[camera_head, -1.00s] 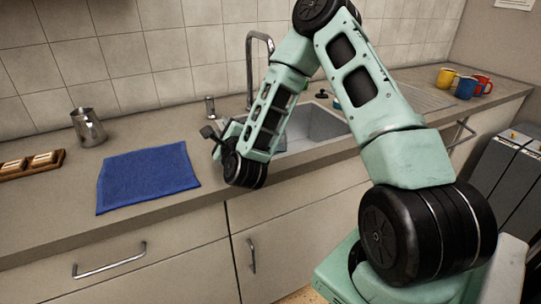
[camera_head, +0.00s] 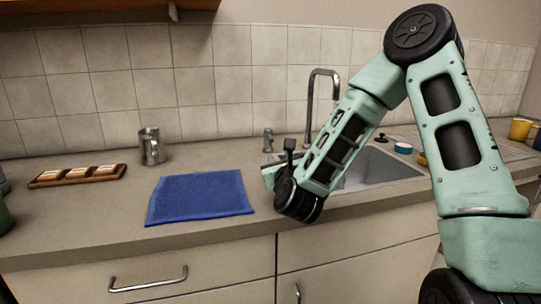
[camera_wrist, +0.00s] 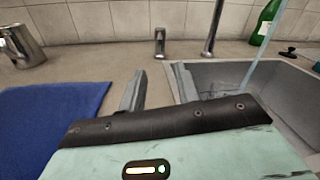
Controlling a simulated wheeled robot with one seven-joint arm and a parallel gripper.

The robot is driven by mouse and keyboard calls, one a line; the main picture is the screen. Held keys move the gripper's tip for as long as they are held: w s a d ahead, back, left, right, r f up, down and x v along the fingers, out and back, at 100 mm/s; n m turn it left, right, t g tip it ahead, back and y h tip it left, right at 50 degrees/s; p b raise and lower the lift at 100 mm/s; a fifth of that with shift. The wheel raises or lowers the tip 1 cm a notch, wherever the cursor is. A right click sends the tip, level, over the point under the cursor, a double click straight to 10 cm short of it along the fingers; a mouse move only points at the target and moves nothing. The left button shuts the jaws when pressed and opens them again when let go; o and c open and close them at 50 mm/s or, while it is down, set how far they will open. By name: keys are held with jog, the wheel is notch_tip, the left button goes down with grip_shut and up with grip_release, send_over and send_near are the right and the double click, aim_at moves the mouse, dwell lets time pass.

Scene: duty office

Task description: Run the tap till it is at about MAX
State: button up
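The tap (camera_head: 311,105) is a tall metal hooked spout behind the sink (camera_head: 375,172); its lower post shows in the wrist view (camera_wrist: 213,28). A pale blue stream like running water (camera_wrist: 262,50) falls into the sink in the wrist view; its lower end is hidden by my gripper. A short metal post (camera_head: 268,141), perhaps the tap's lever, stands left of the spout and ahead of my fingers (camera_wrist: 160,42). My gripper (camera_wrist: 158,88) is open and empty, over the counter at the sink's left rim. No MAX mark is visible; my arm hides part of the sink.
A blue cloth (camera_head: 200,196) lies left of my gripper. A metal jug (camera_head: 151,147) and a wooden tray (camera_head: 78,176) stand farther left. A green bottle (camera_wrist: 263,22) is behind the sink. A yellow mug (camera_head: 519,129) is far right.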

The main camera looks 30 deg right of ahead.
aim_at(271, 137)
jog(key=shift+w, duration=0.1)
jog(key=shift+w+d+m, duration=0.15)
jog(key=shift+w+m, duration=0.1)
jog(key=shift+m, duration=0.05)
jog(key=p+x, duration=0.2)
jog(key=x, duration=1.4)
jog(key=shift+w+d, duration=0.2)
jog(key=shift+w, duration=0.05)
grip_shut()
